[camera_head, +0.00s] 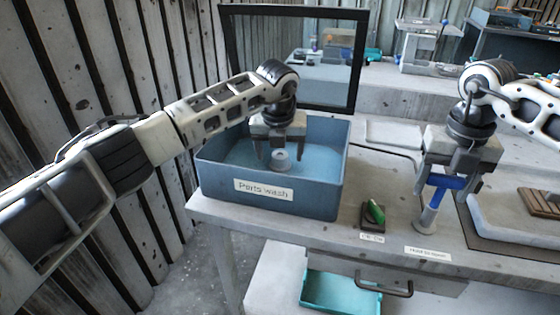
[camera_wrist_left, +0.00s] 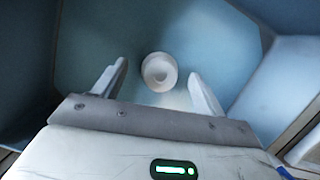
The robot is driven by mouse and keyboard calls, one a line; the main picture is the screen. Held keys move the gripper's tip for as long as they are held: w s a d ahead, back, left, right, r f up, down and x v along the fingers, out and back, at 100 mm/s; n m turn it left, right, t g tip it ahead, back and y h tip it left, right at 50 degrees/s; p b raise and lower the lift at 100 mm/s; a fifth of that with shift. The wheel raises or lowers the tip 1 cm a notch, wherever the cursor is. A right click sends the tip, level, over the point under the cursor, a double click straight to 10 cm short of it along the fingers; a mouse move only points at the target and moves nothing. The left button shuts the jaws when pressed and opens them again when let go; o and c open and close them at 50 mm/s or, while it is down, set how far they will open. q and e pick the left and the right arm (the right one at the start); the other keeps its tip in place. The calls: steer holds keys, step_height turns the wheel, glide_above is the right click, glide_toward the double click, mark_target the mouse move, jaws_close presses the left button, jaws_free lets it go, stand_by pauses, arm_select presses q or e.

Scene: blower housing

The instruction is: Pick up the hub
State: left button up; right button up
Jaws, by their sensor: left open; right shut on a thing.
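The hub (camera_head: 281,161) is a small pale-grey round part with a raised collar, low inside the blue "Parts wash" bin (camera_head: 319,199). In the left wrist view the hub (camera_wrist_left: 158,72) shows its round opening, between the fingers and a little beyond them. My left gripper (camera_head: 279,154) points down into the bin, open, with a finger on either side of the hub. Gaps show between hub and fingers. My right gripper (camera_head: 447,192) is shut on a blue-handled tool with a grey flared lower end (camera_head: 428,217), over the bench at the right.
The bin's walls stand around my left gripper. A green switch (camera_head: 376,213) sits on the bench (camera_head: 400,228) between bin and right gripper. A black frame (camera_head: 357,62) rises behind the bin. A pale tray (camera_head: 490,225) lies at the right; a teal tray (camera_head: 340,294) is below the bench.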

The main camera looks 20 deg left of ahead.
mark_target(280, 155)
arm_select(q)
steer(key=shift+x, duration=0.8)
steer(key=c, duration=1.1)
step_height(280, 155, up, 14)
steer(key=shift+f, duration=0.15)
steer(key=s, duration=1.7)
steer(key=shift+s, duration=0.3)
